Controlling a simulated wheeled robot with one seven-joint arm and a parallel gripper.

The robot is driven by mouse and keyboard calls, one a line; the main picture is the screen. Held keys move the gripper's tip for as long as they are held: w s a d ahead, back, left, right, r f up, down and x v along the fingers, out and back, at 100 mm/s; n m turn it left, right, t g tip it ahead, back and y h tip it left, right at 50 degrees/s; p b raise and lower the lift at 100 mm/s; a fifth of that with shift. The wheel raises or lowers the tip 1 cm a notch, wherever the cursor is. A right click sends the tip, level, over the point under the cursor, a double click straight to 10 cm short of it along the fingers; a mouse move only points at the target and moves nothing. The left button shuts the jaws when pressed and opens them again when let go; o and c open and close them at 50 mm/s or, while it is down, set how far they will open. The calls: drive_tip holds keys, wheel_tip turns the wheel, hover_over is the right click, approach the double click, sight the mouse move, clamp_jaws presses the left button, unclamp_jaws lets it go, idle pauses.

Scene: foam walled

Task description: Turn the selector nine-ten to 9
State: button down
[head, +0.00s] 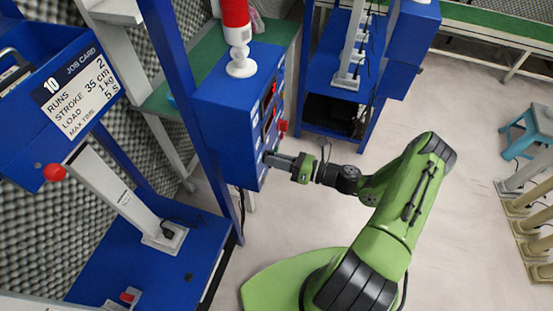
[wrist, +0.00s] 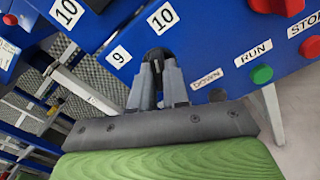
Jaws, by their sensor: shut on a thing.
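The selector nine-ten (wrist: 156,54) is a dark knob on the blue control box, seen in the wrist view between my fingertips. A white label 9 (wrist: 119,56) is at its left and a white label 10 (wrist: 162,16) is above it. My gripper (wrist: 158,68) is shut on the knob. The fingers hide most of it, so I cannot tell which label it points to. In the head view my gripper (head: 272,160) reaches the lower part of the box's front face from the right, and the knob is hidden there.
The blue control box (head: 232,100) carries a red and white beacon (head: 237,40). In the wrist view a DOWN label (wrist: 207,79), a green RUN button (wrist: 262,74) and a red STOP button (wrist: 311,47) sit right of my fingers. The floor (head: 330,205) near my arm is open.

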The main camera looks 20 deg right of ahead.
drive_tip(key=n+b, duration=0.1)
drive_tip(key=n, duration=1)
drive_tip(key=shift+w+d+b, duration=0.1)
drive_tip(key=shift+b, duration=0.3)
drive_tip(key=shift+n, duration=0.4)
drive_tip(key=c, duration=1.1)
unclamp_jaws()
drive_tip(key=v, duration=1.5)
drive_tip(key=shift+s+d, duration=0.25)
drive_tip(key=shift+d, duration=0.1)
